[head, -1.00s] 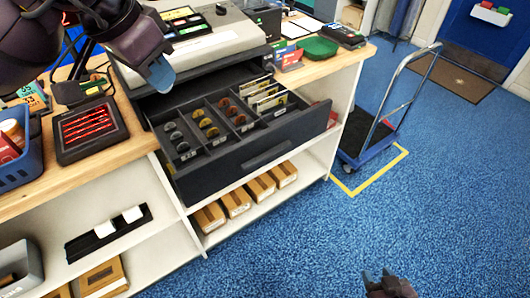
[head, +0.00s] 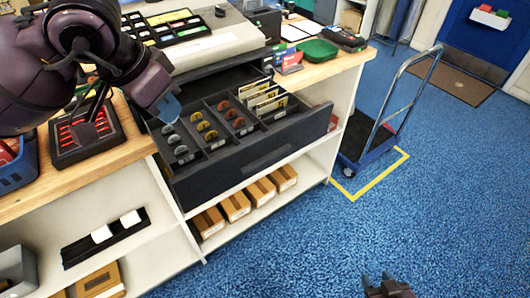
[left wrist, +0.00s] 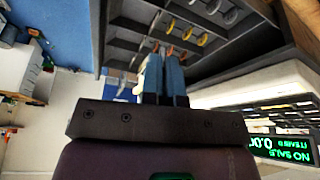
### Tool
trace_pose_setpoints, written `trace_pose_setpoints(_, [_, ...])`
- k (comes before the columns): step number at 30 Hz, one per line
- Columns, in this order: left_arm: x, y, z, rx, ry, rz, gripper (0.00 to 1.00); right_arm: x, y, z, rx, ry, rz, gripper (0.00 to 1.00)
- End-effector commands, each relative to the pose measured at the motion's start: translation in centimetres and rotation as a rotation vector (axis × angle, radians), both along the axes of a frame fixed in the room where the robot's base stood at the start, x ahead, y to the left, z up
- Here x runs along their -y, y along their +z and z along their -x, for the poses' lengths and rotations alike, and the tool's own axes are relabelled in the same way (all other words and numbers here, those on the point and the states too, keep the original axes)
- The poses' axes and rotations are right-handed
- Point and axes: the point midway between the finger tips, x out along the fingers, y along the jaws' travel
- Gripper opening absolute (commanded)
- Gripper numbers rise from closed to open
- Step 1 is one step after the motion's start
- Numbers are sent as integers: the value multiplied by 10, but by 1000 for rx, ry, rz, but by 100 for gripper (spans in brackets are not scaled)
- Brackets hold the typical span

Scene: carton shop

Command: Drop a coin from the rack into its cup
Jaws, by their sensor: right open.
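The open dark cash drawer (head: 262,160) has compartments with upright coins: silver coins (head: 180,150) at left, yellow coins (head: 204,126) and copper coins (head: 239,122) further right. I cannot tell which part is the rack and which the cup. My left gripper (head: 169,107) hangs at the drawer's left far corner, close to the silver coins. In the left wrist view its blue fingers (left wrist: 163,78) point at the drawer and stand close together; whether anything is between them is unclear. My right gripper (head: 387,286) is open, low over the blue floor, far from the drawer.
Banknotes or cards (head: 264,98) stand in the drawer's right part. The cash register (head: 192,47) is behind the drawer. A tray of red items (head: 86,133) lies left on the counter. Brown boxes (head: 236,206) fill the shelf below. A trolley (head: 372,135) stands right on open floor.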

Motion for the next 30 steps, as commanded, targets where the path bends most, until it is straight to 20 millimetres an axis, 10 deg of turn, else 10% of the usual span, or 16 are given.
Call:
trace_pose_setpoints(8, [0,0,0,0,0,0,32,3,-4,6,-14,1,6,43])
trace_pose_setpoints(20, [-2,8,2,1,0,0,32,5,-4,9,-18,5,12,43])
trace_pose_setpoints(30, [-15,63,17,5,1,0,32,2,2,3,-2,-1,2,43])
